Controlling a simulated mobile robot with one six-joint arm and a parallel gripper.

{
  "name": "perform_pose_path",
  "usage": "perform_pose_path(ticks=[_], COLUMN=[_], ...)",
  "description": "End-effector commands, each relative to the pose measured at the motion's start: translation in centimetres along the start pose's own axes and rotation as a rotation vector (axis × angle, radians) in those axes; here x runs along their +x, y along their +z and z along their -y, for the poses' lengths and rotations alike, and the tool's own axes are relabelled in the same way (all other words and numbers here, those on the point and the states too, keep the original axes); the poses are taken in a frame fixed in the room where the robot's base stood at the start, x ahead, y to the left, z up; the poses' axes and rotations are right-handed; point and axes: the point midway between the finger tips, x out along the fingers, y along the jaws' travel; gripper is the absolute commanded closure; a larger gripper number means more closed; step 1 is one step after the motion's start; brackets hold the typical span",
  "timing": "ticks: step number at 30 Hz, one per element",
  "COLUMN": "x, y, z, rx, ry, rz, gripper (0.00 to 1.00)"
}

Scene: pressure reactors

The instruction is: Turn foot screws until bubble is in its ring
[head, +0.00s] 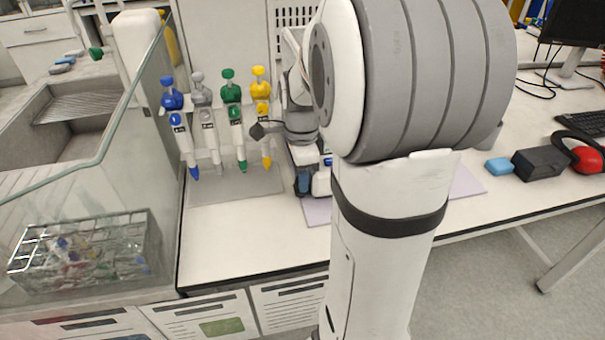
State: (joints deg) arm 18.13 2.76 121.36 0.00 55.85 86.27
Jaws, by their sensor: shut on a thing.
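My gripper (309,178) is low over the bench, just left of my big arm link, with its dark and blue end near the left part of a lilac mat (318,213). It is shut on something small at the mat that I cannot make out. My own arm covers most of the mat and what stands on it. The foot screws, the bubble and its ring cannot be made out in this view.
Blue, grey, green and yellow pipettes (233,115) hang on a stand just left of my gripper. A glass-fronted sink (75,130) is further left. A blue block (499,166), a black box (538,163) and red-black headphones (587,155) lie right. The bench front is clear.

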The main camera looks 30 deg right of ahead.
Motion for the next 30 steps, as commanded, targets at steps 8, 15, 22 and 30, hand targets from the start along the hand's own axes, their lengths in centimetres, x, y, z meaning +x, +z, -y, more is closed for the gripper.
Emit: perform_pose_path(ticks=[8, 15, 22, 30], x=[0.02, 0.03, 0.02, -0.25], y=[-0.03, -0.05, -0.07, -0.08], z=[-0.04, -0.05, -0.03, 0.01], rx=[-0.106, -0.104, -0.103, -0.103], ry=[0.002, 0.002, 0.001, 0.0], rz=[0.0, 0.0, 0.0, 0.0], gripper=[0.95, 0.69, 0.5, 0.5])
